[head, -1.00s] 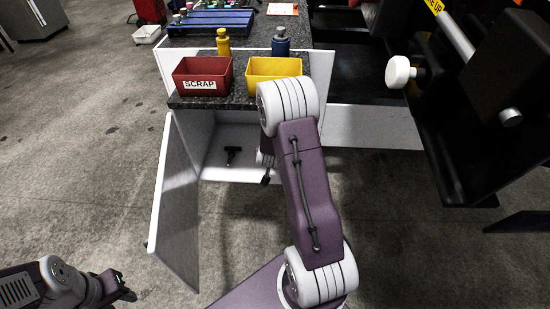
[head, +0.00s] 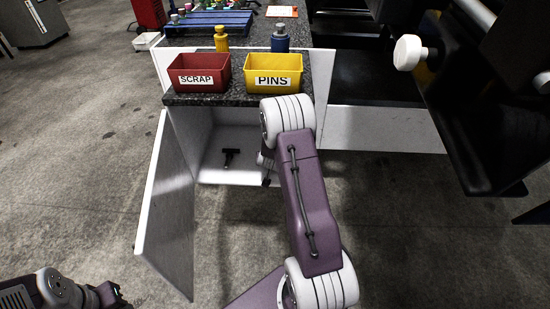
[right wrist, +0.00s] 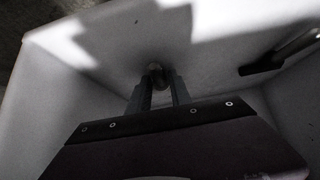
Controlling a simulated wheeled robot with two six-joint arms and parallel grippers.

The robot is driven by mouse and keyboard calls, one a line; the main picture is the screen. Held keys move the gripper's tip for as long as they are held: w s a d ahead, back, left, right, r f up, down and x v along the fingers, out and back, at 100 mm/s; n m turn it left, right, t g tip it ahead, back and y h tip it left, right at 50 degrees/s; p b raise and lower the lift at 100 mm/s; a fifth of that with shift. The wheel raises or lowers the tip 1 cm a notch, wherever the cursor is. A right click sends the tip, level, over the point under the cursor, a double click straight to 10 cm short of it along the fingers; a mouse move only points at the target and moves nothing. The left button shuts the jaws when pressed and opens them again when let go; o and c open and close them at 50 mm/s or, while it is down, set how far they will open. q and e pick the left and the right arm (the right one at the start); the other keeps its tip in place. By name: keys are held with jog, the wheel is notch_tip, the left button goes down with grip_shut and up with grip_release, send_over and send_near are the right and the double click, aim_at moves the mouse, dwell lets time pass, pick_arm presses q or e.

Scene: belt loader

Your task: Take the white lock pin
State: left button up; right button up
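A white round knob (head: 410,52), possibly the lock pin's head, sticks out of the black machine at the upper right, well away from both grippers. My right arm reaches down into the open white cabinet (head: 215,172). Its gripper is mostly hidden in the head view. In the right wrist view the right gripper (right wrist: 160,82) has its two fingers apart, with a small grey-brown rounded thing (right wrist: 157,74) between the tips. I cannot tell whether they touch it. My left gripper (head: 116,294) is at the lower left, over the floor, its fingers unclear.
The cabinet door (head: 168,215) stands open to the left. A red SCRAP bin (head: 198,88) and a yellow PINS bin (head: 290,92) stand on the counter above, with yellow and blue bottles behind.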

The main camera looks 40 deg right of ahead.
grip_shut()
notch_tip(320, 180, up, 10)
jog(key=p, duration=0.7)
